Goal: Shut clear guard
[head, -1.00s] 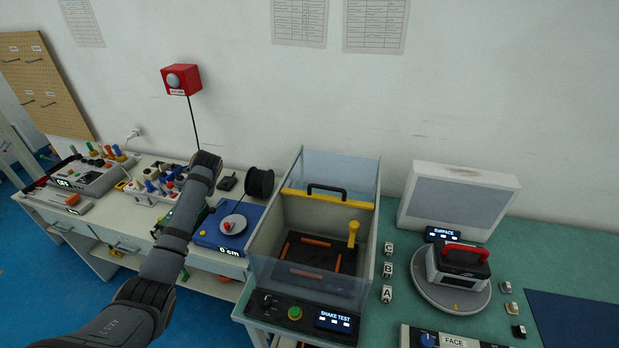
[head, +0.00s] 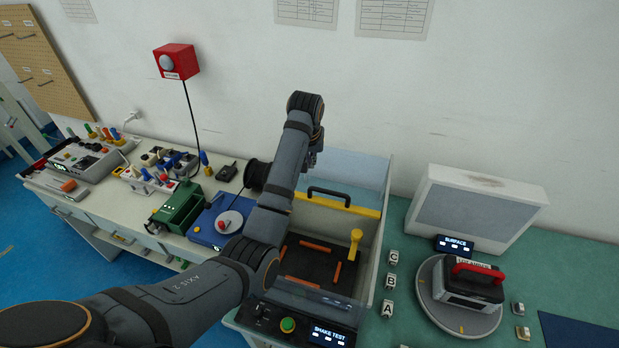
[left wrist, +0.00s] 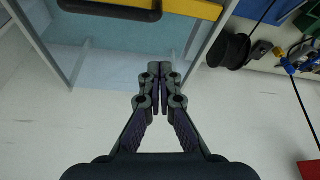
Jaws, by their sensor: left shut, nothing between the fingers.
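The shake test box (head: 374,262) stands on the green bench with clear walls. The clear guard (head: 362,172) stands up at the back of the box, with a yellow bar (head: 365,211) and a black handle (head: 330,192) along its front side. My left gripper (head: 311,162) is above the box's back left, behind the handle, and partly hidden by my arm. In the left wrist view its fingers (left wrist: 162,72) are shut and empty, apart from the yellow bar (left wrist: 190,8) and handle (left wrist: 110,10) at the top edge. My right gripper is not in view.
Inside the box is a black plate with orange strips and a yellow clamp (head: 355,240). A black spool (head: 257,174) and blue unit (head: 207,225) stand left. A turntable (head: 425,300) with a red-handled device (head: 470,285) is right. The wall is close behind.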

